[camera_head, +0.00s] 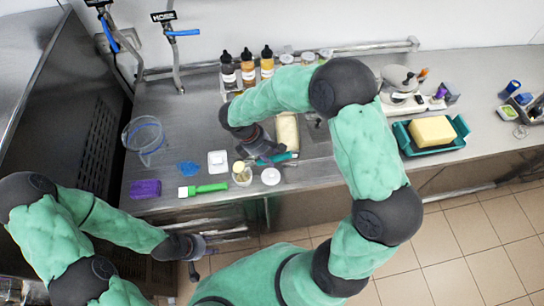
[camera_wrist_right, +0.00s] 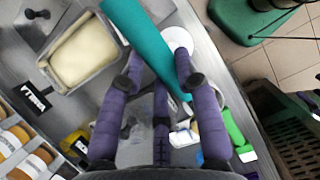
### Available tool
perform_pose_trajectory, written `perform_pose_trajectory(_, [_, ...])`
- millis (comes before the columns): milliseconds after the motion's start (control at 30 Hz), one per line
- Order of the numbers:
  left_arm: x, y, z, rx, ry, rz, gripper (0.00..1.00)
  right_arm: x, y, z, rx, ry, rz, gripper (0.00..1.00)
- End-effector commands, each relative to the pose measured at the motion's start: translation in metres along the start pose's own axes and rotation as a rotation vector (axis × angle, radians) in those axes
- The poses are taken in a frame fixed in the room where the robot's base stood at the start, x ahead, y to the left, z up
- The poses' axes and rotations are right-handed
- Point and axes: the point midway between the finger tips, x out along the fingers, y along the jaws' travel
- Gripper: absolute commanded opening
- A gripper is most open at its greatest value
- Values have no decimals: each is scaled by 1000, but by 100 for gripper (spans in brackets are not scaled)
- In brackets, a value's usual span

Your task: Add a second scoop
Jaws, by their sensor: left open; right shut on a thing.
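My right gripper (camera_head: 266,153) is shut on a teal scoop (camera_head: 280,158), just in front of a metal pan (camera_head: 287,146) of pale ice cream. In the right wrist view the scoop's long teal body (camera_wrist_right: 150,52) runs between the fingers (camera_wrist_right: 158,68), and the pan (camera_wrist_right: 112,72) lies to its left. I cannot make out the scoop's tip. A small clear cup (camera_head: 242,174) with pale contents stands at the counter's front, left of a round white lid (camera_head: 271,176). My left gripper (camera_head: 194,262) is open and empty, low in front of the counter.
A green-handled brush (camera_head: 204,188), purple sponge (camera_head: 145,188), blue cloth (camera_head: 188,168) and clear pitcher (camera_head: 146,137) lie to the left. Bottles (camera_head: 248,68) stand behind. A teal tray (camera_head: 402,137) with a yellow block (camera_head: 433,130) is at the right.

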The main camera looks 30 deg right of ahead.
Motion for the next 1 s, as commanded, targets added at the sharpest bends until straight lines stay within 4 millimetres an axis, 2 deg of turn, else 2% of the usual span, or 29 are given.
perform_pose_trajectory(667, [-23, 8, 1, 0, 0, 0, 45, -54, 0, -22, 1, -490, 1, 0])
perform_pose_trajectory(1000, [-17, 6, 1, 0, 0, 0, 45, -70, 0, -44, 3, -726, 1, 0])
